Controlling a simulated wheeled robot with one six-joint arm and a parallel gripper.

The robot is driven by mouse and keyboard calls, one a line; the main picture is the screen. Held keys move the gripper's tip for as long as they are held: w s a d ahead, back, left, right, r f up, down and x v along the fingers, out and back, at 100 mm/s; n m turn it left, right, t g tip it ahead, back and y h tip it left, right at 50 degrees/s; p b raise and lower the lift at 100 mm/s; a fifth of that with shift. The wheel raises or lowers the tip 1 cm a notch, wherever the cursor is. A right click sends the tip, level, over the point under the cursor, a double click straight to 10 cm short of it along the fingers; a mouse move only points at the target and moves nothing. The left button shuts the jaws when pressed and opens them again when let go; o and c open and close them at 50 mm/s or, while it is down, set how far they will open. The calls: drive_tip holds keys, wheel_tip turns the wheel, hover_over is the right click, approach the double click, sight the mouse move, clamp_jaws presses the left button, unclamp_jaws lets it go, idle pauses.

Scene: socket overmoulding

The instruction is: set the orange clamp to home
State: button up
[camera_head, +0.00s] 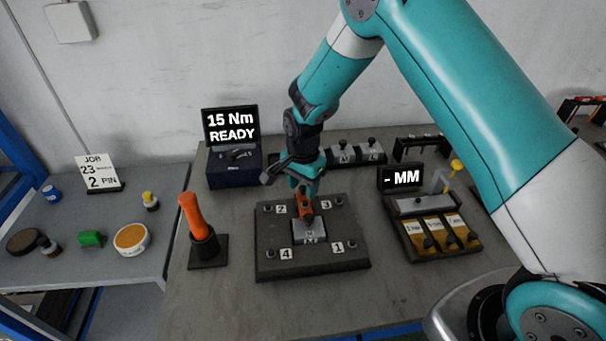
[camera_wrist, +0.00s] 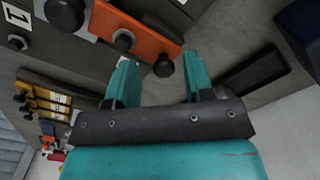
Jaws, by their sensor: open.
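The orange clamp (camera_head: 305,208) is a short orange bar at the middle of the dark fixture plate (camera_head: 268,240), over a grey block (camera_head: 309,231) there. In the wrist view the clamp (camera_wrist: 150,38) crosses the upper part, with a dark knob on its face and another round knob (camera_wrist: 163,65) at its near end. My gripper (camera_head: 304,186) is just above the clamp in the head view and partly hides it. In the wrist view my gripper (camera_wrist: 160,72) is open, and the end knob appears between its fingertips. I cannot tell whether they touch it.
The plate has numbered corner posts. An orange-handled tool (camera_head: 193,215) stands in a black holder to the left. A torque display (camera_head: 231,124) is behind left, and a gauge unit with yellow trays (camera_head: 446,232) is to the right. The table front is clear.

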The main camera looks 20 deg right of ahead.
sight(303, 189)
wheel_tip(303, 189, up, 17)
drive_tip(key=b, duration=0.2)
drive_tip(key=shift+r, duration=0.15)
idle(0.3)
drive_tip(key=s+a+r+n+y, duration=0.2)
drive_tip(key=s+n, duration=0.7)
drive_tip(key=s, duration=0.5)
drive_tip(key=s+a+r+n+y, duration=0.2)
drive_tip(key=s+r+n, duration=0.2)
drive_tip(key=s+n, duration=0.5)
drive_tip(key=s, duration=0.6)
drive_tip(key=shift+s, duration=0.15)
